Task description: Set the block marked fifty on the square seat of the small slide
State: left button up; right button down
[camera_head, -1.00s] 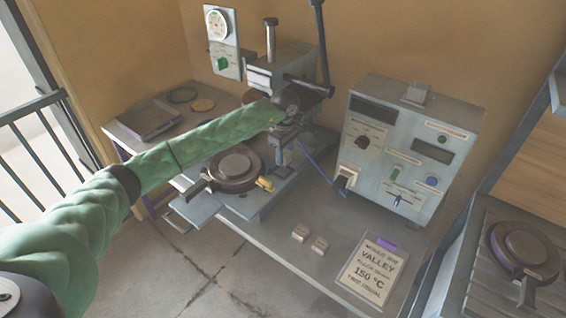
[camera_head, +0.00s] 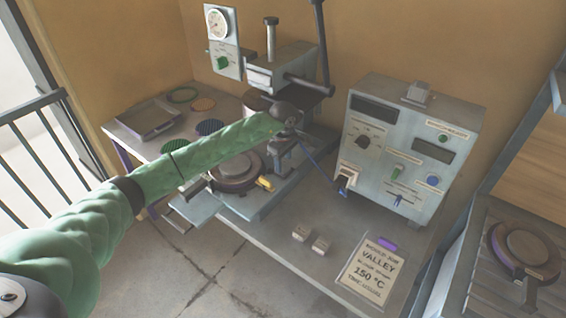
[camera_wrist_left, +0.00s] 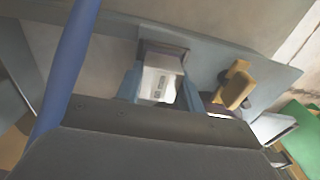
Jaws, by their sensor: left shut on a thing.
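My left gripper (camera_head: 286,150) is over the bench beside the press. In the left wrist view its two bluish fingers (camera_wrist_left: 161,92) are shut on a pale grey block (camera_wrist_left: 160,80) with a small marking, too blurred to read. A grey-blue ledge with a yellow knob (camera_wrist_left: 236,85) lies just beyond the block; the knob also shows in the head view (camera_head: 265,183). I cannot tell whether the block touches the ledge. The square seat of the slide cannot be made out. Two small pale blocks (camera_head: 301,232) (camera_head: 320,245) lie apart on the bench front. My right gripper is out of view.
The press (camera_head: 280,75) with its upright lever stands behind my left gripper, and a round dark plate (camera_head: 236,172) is close by. A control box (camera_head: 405,150) stands to the right. A printed card (camera_head: 368,272) lies at the front. The bench around the two blocks is clear.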

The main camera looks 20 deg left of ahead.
aim_at(283, 161)
pick_arm(q)
jog(key=o, duration=1.1)
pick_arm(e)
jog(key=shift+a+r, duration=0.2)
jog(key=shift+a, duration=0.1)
pick_arm(q)
jog(key=shift+r, duration=0.15)
jog(key=shift+r+p, duration=0.65)
jog(key=shift+r, duration=5.3)
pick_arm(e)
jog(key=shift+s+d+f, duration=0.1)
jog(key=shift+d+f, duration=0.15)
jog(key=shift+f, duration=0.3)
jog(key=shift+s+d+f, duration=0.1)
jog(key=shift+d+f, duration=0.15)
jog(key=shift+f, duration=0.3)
